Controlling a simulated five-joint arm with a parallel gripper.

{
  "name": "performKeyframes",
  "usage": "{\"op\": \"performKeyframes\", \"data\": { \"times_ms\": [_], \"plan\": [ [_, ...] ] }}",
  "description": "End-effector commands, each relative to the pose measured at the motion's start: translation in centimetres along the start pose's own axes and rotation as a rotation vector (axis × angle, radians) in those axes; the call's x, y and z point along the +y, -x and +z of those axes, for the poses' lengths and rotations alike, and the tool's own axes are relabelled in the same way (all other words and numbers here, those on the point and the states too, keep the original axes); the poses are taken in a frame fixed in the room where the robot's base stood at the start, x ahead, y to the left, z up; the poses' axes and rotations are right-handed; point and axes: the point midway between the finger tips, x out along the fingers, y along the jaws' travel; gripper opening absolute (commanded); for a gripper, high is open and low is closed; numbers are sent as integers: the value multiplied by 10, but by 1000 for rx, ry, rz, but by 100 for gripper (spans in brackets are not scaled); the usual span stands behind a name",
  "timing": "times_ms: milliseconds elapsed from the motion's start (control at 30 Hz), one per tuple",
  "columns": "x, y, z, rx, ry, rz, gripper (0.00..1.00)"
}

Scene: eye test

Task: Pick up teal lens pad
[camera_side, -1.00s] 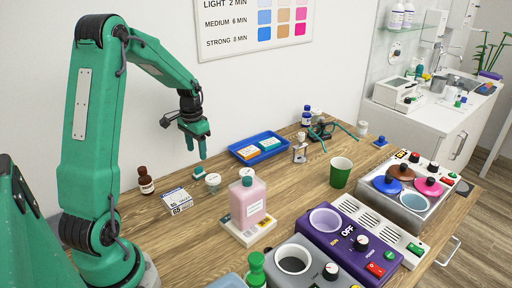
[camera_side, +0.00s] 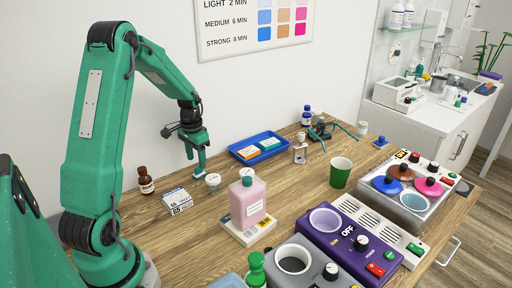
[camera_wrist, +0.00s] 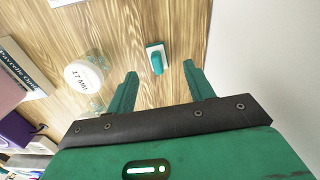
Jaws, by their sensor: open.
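The teal lens pad (camera_wrist: 157,62) is a small teal piece with a pale, flat part, lying on the wooden table in the wrist view. It shows just beyond my fingertips, in line with the gap between them. In the side view my gripper (camera_side: 197,164) is low over the table by the wall, pointing down, and its fingers largely hide the pad (camera_side: 198,176). In the wrist view my gripper (camera_wrist: 161,76) is open, with nothing between its fingers.
A round white-lidded jar (camera_wrist: 84,77) stands close left of the pad in the wrist view. In the side view a brown bottle (camera_side: 145,180), a small box (camera_side: 177,201), a pink bottle (camera_side: 248,199) and a blue tray (camera_side: 238,156) stand nearby. The wall (camera_wrist: 268,60) is close.

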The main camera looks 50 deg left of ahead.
Motion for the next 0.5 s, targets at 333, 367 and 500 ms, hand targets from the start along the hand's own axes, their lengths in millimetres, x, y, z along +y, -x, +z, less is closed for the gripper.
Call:
{"op": "performKeyframes", "data": {
  "times_ms": [333, 367, 500],
  "plan": [
    [4, -37, 0, -3, -1, 2, 53],
    [4, -40, 0, -3, 0, 2, 53],
    [4, -48, -1, -1, 0, 1, 53]
  ]
}}
